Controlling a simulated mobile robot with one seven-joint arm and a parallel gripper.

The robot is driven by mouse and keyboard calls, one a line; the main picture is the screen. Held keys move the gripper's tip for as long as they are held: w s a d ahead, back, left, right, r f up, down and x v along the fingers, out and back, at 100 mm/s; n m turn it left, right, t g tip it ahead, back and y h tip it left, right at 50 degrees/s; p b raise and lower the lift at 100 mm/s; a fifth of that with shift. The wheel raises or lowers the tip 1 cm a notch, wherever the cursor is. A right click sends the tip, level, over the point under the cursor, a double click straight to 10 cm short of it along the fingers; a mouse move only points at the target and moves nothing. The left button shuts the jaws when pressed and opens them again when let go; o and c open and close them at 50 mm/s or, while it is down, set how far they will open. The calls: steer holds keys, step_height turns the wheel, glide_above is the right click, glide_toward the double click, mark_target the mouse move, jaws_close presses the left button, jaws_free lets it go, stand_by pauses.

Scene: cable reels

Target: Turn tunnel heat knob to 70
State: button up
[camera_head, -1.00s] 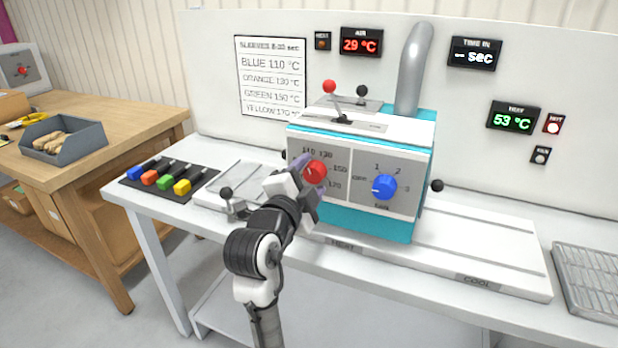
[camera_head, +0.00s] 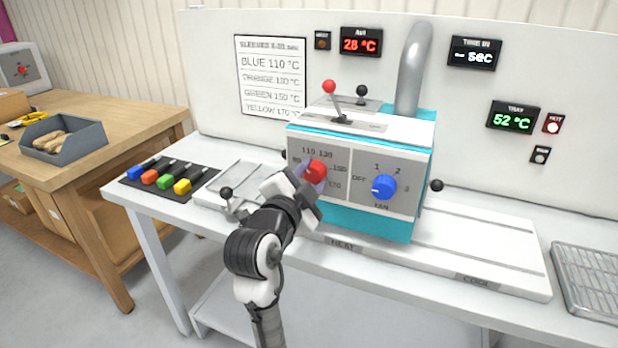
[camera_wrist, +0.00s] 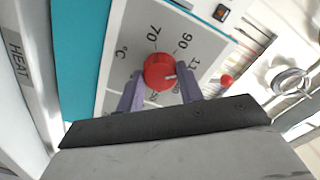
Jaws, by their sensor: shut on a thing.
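The red heat knob (camera_head: 316,172) is on the left grey panel of the teal-and-white tunnel (camera_head: 368,227). My gripper (camera_head: 312,178) is at the knob, and its purple fingers are closed on the knob's sides. The wrist view also shows the red knob (camera_wrist: 158,70) between my gripper's fingers (camera_wrist: 160,92). The knob's white mark points right in that view, roughly toward the partly hidden 110 and away from the 70 label (camera_wrist: 152,40). Part of the dial is hidden behind my fingers.
A blue fan knob (camera_head: 384,187) sits right of the red one. A red-tipped lever (camera_head: 330,88) stands on the tunnel top. Black-ended handles flank the tunnel. The displays read 28 °C (camera_head: 361,42) and 52 °C (camera_head: 513,118).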

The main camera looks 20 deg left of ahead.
steer(key=n+p, duration=0.1)
steer(key=n, duration=0.3)
steer(key=shift+n, duration=0.3)
steer(key=n+p, duration=0.2)
steer(key=n, duration=0.2)
steer(key=shift+n, duration=0.3)
steer(key=n+p, duration=0.2)
steer(key=n, duration=0.2)
steer(key=shift+d, duration=0.1)
steer(key=shift+n+p, duration=1.05)
steer(key=shift+n, duration=0.95)
steer(key=o, duration=1)
